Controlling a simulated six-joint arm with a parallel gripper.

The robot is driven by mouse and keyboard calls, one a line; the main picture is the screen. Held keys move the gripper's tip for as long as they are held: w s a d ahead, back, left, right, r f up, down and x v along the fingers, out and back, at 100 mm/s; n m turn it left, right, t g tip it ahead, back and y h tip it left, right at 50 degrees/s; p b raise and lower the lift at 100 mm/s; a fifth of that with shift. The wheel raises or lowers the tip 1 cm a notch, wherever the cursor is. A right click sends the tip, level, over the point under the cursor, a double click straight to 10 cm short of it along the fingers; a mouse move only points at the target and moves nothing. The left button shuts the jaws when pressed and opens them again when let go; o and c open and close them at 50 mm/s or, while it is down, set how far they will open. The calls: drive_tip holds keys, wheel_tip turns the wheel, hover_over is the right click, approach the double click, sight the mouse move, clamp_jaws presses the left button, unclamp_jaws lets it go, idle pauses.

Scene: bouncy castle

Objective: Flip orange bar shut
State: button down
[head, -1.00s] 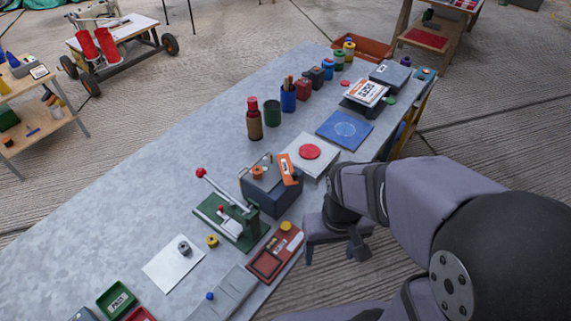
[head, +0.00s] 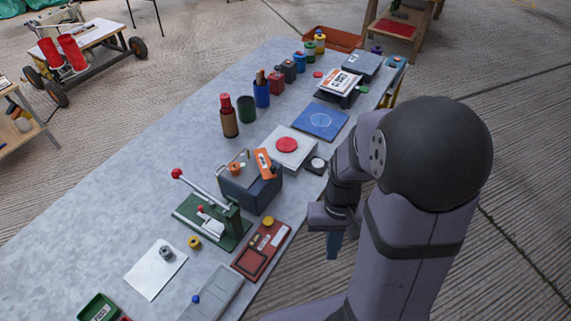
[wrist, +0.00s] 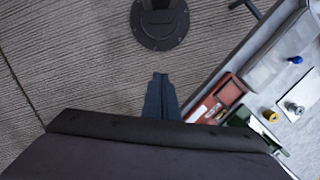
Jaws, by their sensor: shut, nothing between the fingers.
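The orange bar (head: 264,163) stands tilted up at the near right of the top of a dark blue-grey box (head: 262,195) in the head view. A small orange knob (head: 235,169) and a thin wire loop are also on the box top. My gripper (head: 334,245) hangs off the table's right edge, over the floor, to the right of and apart from the box. In the wrist view my gripper (wrist: 160,77) has its fingers together with nothing between them. The orange bar cannot be made out in the wrist view.
A green lever press (head: 215,225) stands left of the box, and a red tray (head: 262,250) lies in front. A white board with a red disc (head: 287,145) lies behind. Bottles and cans line the back.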

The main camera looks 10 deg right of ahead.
drive_tip(key=w+d+m+t+y+b, duration=0.1)
drive_tip(key=w+d+m, duration=0.25)
drive_tip(key=w, duration=0.65)
drive_tip(key=w+d+m+t+y, duration=0.15)
drive_tip(key=w+d, duration=0.35)
drive_tip(key=w, duration=0.5)
drive_tip(key=w+a+r+m+t, duration=0.1)
drive_tip(key=w+r+m, duration=0.4)
drive_tip(key=w+r, duration=0.25)
drive_tip(key=s+a+r+m+y, duration=0.2)
drive_tip(key=a+r+m, duration=0.2)
drive_tip(key=r+m, duration=0.1)
drive_tip(key=shift+s+m+g, duration=0.3)
drive_tip(key=shift+m+g, duration=0.15)
drive_tip(key=shift+m, duration=0.25)
drive_tip(key=shift+f, duration=0.15)
